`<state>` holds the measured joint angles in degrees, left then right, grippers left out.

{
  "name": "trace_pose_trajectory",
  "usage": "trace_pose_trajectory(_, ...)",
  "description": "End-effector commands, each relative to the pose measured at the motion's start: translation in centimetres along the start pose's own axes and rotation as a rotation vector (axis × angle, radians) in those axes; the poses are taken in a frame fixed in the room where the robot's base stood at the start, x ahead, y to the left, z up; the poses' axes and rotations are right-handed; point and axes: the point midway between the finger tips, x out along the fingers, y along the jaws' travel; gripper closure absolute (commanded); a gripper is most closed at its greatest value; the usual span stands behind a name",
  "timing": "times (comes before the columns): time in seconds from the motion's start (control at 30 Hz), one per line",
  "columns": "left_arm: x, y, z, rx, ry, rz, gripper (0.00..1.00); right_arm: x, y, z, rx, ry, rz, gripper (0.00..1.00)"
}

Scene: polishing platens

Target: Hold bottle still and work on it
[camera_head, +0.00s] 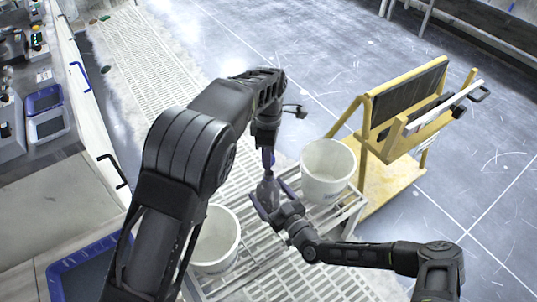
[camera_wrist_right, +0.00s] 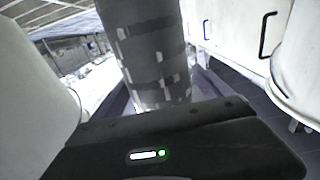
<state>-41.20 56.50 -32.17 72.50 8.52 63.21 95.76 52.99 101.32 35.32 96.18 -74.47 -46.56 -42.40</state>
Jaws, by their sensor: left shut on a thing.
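A dark grey, see-through-looking bottle (camera_head: 267,190) stands about upright above the slatted rack in the head view. My left gripper (camera_head: 268,155) comes down from above and is shut on the bottle's top. My right gripper (camera_head: 270,198) reaches in from the lower right, its two fingers spread on either side of the bottle's lower part. Whether they touch it I cannot tell. In the right wrist view a large grey patterned cylinder (camera_wrist_right: 145,50) stands close in front of the camera; I cannot tell for sure that it is the bottle.
A white bucket (camera_head: 328,170) stands on the slatted rack (camera_head: 352,205) right of the bottle; another white bucket (camera_head: 216,240) stands at the lower left, partly behind my left arm. A yellow cart (camera_head: 390,180) stands at the right. A bench with blue trays (camera_head: 48,125) lines the left.

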Motion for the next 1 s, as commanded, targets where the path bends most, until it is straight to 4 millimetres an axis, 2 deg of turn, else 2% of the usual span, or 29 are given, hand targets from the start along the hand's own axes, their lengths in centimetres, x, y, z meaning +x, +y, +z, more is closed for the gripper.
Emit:
trace_pose_trajectory(0.33,0.0,0.0,0.0,0.000,0.000,0.000,1.00,-0.1,0.0,0.0,0.000,0.000,0.000,0.05)
trace_pose_trajectory(0.47,-0.1,0.0,0.0,0.000,0.000,0.000,1.00,-0.8,0.0,0.0,0.000,0.000,0.000,0.05)
trace_pose_trajectory(0.67,-0.3,0.0,0.0,0.000,0.000,0.000,1.00,-3.7,0.1,0.0,-0.001,-0.002,0.000,0.05)
trace_pose_trajectory(1.0,-0.5,0.0,0.0,0.000,0.000,0.000,1.00,-10.4,0.1,0.0,-0.001,-0.002,0.000,0.05)
